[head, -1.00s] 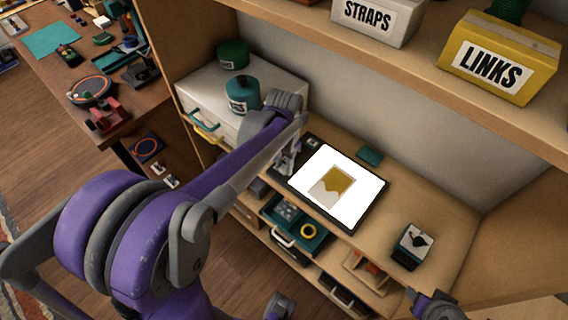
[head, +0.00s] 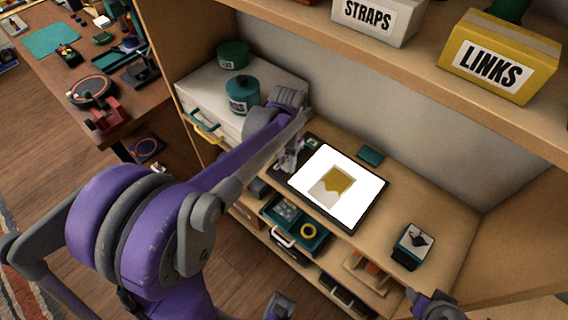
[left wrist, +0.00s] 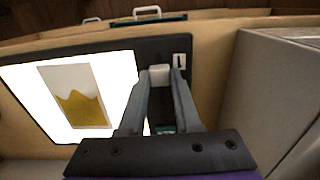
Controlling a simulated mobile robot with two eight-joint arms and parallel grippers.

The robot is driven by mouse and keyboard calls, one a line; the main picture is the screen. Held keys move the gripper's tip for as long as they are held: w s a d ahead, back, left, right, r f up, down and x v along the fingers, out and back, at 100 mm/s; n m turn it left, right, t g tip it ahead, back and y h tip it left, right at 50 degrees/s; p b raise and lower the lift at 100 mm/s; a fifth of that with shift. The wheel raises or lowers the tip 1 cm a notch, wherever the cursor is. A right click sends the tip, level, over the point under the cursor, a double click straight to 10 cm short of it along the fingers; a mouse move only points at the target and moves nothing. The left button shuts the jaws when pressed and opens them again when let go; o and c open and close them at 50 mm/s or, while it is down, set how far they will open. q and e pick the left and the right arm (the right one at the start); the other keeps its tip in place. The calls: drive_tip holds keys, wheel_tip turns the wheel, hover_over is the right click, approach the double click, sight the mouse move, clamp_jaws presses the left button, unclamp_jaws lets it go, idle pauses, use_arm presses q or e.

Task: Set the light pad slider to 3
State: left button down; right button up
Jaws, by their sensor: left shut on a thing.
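The light pad (head: 374,218) lies on the wooden shelf, a dark frame around a bright white panel with a yellow-and-pale picture. In the left wrist view its dark frame (left wrist: 147,52) carries a small white slider knob (left wrist: 158,74) near the corner. A white label with a mark like a 1 (left wrist: 179,62) sits beside the knob. My left gripper (head: 289,165) is at the pad's left end. In the left wrist view its two fingers (left wrist: 159,82) are shut on the knob, one on each side. My right gripper (head: 428,300) shows only partly at the bottom right.
Labelled boxes, including the yellow LINKS box (head: 490,65), are on the shelf above.

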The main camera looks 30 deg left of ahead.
sight(302, 153)
use_arm(q)
drive_tip(key=w, duration=0.4)
drive_tip(key=w+d, duration=0.1)
drive_tip(key=w, duration=0.2)
drive_tip(key=shift+w, duration=0.1)
drive_tip(key=c, duration=0.6)
unclamp_jaws()
drive_tip(key=shift+w, duration=0.1)
wheel_tip(302, 153, up, 11)
drive_tip(key=shift+p, duration=0.4)
drive_tip(key=shift+d, duration=0.1)
